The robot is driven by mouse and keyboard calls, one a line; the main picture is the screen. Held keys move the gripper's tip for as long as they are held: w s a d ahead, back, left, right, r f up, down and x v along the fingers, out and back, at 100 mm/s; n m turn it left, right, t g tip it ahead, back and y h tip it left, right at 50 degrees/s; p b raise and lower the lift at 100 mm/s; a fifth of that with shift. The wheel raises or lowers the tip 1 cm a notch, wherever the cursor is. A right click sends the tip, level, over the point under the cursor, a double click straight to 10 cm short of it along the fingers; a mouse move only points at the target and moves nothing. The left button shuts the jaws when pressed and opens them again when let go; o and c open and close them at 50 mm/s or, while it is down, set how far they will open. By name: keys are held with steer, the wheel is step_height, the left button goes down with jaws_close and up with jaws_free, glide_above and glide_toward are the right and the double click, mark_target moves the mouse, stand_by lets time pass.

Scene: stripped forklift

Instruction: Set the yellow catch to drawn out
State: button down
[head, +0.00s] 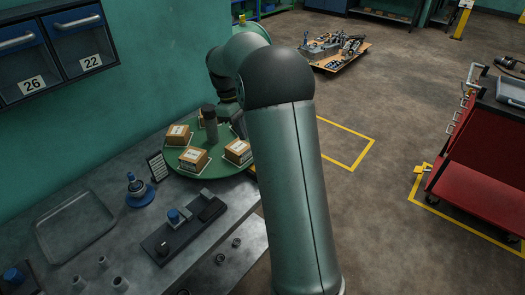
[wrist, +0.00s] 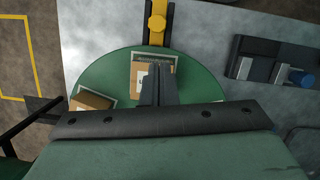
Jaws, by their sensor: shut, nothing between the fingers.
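The yellow catch (wrist: 157,24) shows at the top of the wrist view. It is a yellow piece with a round knob, set in a dark guide just beyond the rim of the green turntable (wrist: 95,72). I cannot make it out in the head view, where my arm covers part of the turntable's edge. My gripper (wrist: 156,70) is shut and empty. It appears over the turntable, in front of a cardboard box (wrist: 139,72), with the catch farther up the picture and apart from the fingers. In the head view my arm hides most of the gripper.
Cardboard boxes (head: 193,158) and a dark upright post (head: 209,124) stand on the turntable. A dark fixture with a blue knob (wrist: 301,77) lies on the bench to the right. A grey tray (head: 75,227) lies on the bench; a red cart (head: 480,170) stands off right.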

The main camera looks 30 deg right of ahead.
stand_by(0.3)
steer(key=p, duration=0.2)
glide_toward(250, 168)
steer(key=x, duration=0.3)
steer(key=s+x, duration=0.1)
steer(key=x, duration=0.1)
steer(key=shift+s+d, duration=0.1)
steer(key=shift+d, duration=0.2)
